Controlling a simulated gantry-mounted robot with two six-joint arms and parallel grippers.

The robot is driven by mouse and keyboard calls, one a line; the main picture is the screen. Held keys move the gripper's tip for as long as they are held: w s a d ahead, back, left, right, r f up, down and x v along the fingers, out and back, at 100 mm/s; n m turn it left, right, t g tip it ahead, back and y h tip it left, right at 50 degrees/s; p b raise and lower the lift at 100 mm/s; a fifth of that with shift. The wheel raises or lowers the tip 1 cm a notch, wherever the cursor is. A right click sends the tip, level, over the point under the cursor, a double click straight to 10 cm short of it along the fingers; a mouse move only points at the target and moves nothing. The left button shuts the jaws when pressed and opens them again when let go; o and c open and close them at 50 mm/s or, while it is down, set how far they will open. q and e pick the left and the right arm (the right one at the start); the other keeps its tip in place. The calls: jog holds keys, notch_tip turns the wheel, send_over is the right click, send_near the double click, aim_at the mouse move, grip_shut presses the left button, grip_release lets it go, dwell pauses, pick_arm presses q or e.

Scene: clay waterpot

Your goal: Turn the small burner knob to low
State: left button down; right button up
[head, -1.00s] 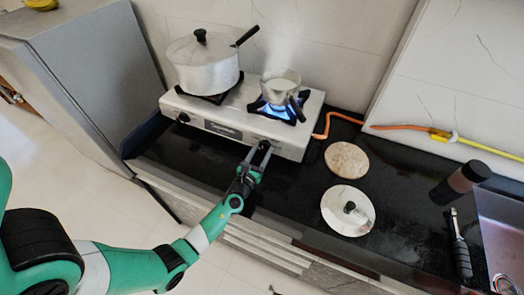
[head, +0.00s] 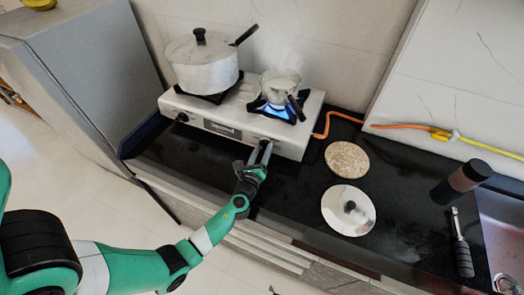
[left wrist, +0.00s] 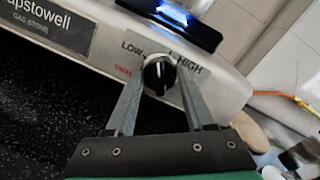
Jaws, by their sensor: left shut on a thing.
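The small burner knob (left wrist: 158,75) is black and round, with a pale pointer line that looks roughly upright in the left wrist view. LOW is printed to its left and HIGH to its right. My left gripper (left wrist: 161,72) is shut on the knob, one finger at each side; it also shows at the stove front in the head view (head: 262,149), where the fingers largely hide the knob. The small burner (head: 276,108) has a blue flame under a small steaming pot (head: 280,84). My right gripper is out of view.
A large lidded pot (head: 203,68) stands on the left burner of the white stove (head: 225,127). Another knob (head: 182,117) is at the stove's left front. A round board (head: 347,159), a lid (head: 335,213) and a dark bottle (head: 462,180) are on the black counter to the right.

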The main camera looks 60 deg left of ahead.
pick_arm(q)
jog(key=n+g, duration=0.1)
jog(key=n, duration=0.3)
jog(key=shift+w, duration=0.1)
jog(key=shift+r+n+g, duration=0.1)
jog(key=shift+n+g, duration=0.4)
jog(key=shift+n, duration=1.7)
jog(key=shift+c, duration=1.3)
grip_release()
jog(key=shift+d, duration=0.1)
jog(key=p+v, duration=0.1)
jog(key=v, duration=1)
jog(key=shift+d+p, duration=0.2)
jog(key=shift+p, duration=0.2)
